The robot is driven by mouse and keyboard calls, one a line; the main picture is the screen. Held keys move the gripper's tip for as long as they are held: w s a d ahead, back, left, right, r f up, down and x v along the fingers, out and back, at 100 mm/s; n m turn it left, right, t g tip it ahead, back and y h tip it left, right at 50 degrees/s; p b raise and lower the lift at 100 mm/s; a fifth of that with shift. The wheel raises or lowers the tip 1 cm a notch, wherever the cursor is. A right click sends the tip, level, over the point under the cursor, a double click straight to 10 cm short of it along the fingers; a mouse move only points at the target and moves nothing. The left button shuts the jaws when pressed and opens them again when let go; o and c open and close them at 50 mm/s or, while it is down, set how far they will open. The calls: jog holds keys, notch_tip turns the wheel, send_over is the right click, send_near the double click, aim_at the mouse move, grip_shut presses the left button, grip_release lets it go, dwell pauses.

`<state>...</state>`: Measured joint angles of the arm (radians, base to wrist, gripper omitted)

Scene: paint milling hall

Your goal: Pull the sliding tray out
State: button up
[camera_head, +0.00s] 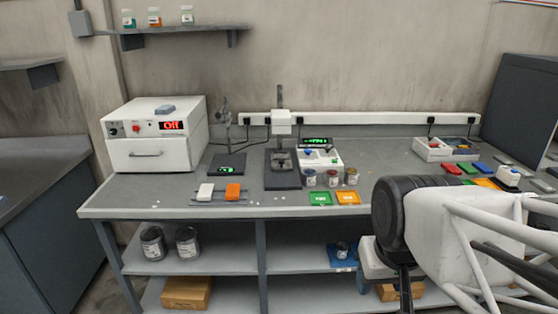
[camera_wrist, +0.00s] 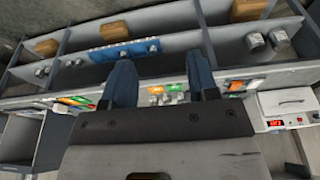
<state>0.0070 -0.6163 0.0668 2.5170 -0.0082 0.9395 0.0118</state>
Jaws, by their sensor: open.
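The blue tray (camera_head: 346,265) lies on the lower shelf under the bench with a small grey can (camera_head: 342,249) on it. In the wrist view the blue tray (camera_wrist: 108,58) is seen beyond my fingers. A white oven-like box (camera_head: 156,135) stands on the bench at left, with a closed front panel, a bar handle (camera_head: 146,154) and a red "Off" display. I cannot tell which of these is the sliding tray. My gripper (camera_wrist: 160,65) is open and empty, apart from both. In the head view my arm covers the right front of the bench.
The bench top (camera_head: 240,200) holds a stand (camera_head: 283,155), small jars, coloured cards and a white bin (camera_head: 446,150). Grey cans (camera_head: 187,243) and a cardboard box (camera_head: 186,292) are on the lower shelves. A bench leg (camera_head: 262,245) divides the shelves.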

jog(key=w+a+r+n, duration=0.1)
jog(key=w+r, duration=0.2)
jog(key=w, duration=0.7)
jog(key=w+a+r, duration=0.1)
jog(key=w+r, duration=0.3)
jog(key=w, duration=0.7)
jog(key=n+t+y, duration=0.2)
jog(key=n, duration=0.2)
send_over(282, 161)
jog(key=s+d, duration=0.1)
jog(key=s, duration=0.2)
notch_tip(282, 161, down, 19)
jog(key=shift+d, duration=0.1)
jog(key=shift+f+g, duration=0.1)
jog(key=shift+g, duration=0.2)
jog(key=shift+x, duration=3.8)
jog(key=shift+d, duration=0.1)
